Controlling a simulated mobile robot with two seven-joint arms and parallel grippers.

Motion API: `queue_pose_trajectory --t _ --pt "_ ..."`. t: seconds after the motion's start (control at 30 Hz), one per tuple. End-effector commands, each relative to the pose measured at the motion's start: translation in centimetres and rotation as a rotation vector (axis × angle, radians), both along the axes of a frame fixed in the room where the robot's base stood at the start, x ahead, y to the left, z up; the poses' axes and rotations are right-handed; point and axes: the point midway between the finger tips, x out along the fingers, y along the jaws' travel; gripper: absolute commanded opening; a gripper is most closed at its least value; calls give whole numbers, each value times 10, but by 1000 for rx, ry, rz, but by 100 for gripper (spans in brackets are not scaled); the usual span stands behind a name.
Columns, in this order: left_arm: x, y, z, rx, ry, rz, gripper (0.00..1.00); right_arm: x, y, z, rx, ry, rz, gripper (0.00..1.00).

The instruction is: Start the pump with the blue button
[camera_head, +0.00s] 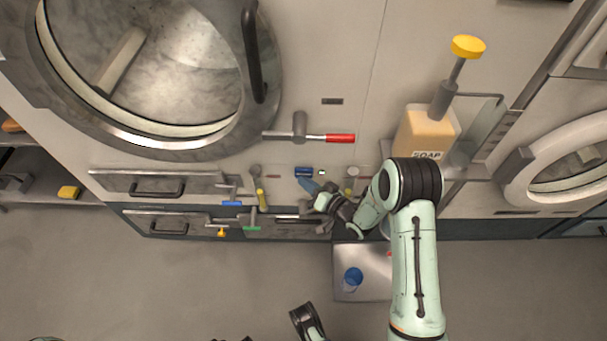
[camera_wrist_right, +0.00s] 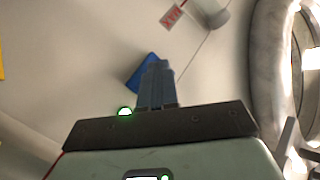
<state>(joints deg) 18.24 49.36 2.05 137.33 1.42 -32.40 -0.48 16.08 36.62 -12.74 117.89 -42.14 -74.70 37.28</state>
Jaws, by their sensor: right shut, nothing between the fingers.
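The blue button (camera_head: 304,171) is a small blue block on the machine's pale front panel, below the red-handled lever. In the right wrist view the blue button (camera_wrist_right: 143,75) shows behind and left of my fingers. My right gripper (camera_head: 308,184) is shut and empty, with its fingertips right at the button. In the wrist view the shut fingers (camera_wrist_right: 157,68) cover part of the button, so I cannot tell whether they press it.
A red-handled lever (camera_head: 325,137) sticks out above the button. Several small valves with yellow (camera_head: 261,198), blue and green handles stand to the left. A soap bottle (camera_head: 424,132) with a yellow pump is at right. A tray (camera_head: 345,292) with a blue-capped item lies below.

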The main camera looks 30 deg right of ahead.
Motion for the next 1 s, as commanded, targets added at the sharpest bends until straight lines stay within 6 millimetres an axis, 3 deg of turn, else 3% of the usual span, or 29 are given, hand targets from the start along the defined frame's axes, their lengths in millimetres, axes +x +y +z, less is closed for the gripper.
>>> queue_pose_trajectory --t 0.37,1.0 --pt "0 0 1 0 0 0 43 -5 3 0 2 1 0 0" --pt "0 0 8 0 -2 -1 43 -53 32 0 1 2 0 0"
